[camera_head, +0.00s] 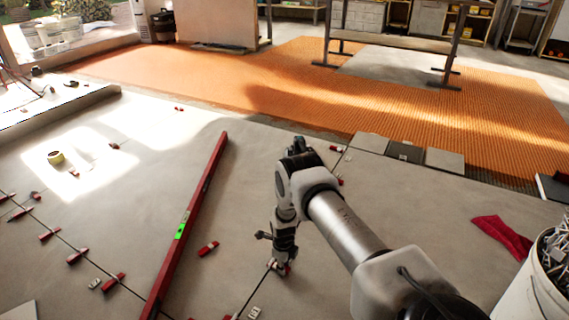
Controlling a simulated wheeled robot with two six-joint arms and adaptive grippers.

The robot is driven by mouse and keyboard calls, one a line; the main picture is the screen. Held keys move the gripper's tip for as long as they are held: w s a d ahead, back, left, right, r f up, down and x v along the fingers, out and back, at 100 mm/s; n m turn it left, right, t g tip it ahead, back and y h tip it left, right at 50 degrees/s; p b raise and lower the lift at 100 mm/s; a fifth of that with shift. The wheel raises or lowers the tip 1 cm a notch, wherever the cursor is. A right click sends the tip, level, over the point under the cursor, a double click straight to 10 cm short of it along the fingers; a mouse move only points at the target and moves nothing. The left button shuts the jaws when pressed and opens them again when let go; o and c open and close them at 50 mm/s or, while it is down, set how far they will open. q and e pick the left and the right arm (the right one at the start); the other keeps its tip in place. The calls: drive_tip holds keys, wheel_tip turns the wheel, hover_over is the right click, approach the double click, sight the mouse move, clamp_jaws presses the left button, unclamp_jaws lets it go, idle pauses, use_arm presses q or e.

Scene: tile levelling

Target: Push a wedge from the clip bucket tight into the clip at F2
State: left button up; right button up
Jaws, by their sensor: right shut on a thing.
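My right arm comes in from the lower right, and its gripper (279,263) points down at the floor over a tile joint. It is shut on a small red wedge (285,270), mostly hidden by the fingers. The wedge is low at the joint, beside a clip that I cannot make out clearly. I cannot tell whether the wedge sits in the clip. The white clip bucket (541,290) stands at the right edge, full of grey clips (556,248). My left gripper is not in view.
A long red level (190,215) lies on the tiles left of my gripper. A loose red wedge (208,248) lies between them. Several wedges sit along the left joint, one here (77,256). A red cloth (502,239) lies near the bucket. Orange matting (400,115) covers the floor behind.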

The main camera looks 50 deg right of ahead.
drive_tip(key=shift+w+a, duration=0.15)
drive_tip(key=shift+w, duration=0.35)
drive_tip(key=shift+w+a, duration=0.15)
drive_tip(key=shift+w, duration=0.35)
idle(0.9)
drive_tip(key=o, duration=0.9)
drive_tip(key=shift+c, duration=0.2)
wheel_tip(320, 180, up, 12)
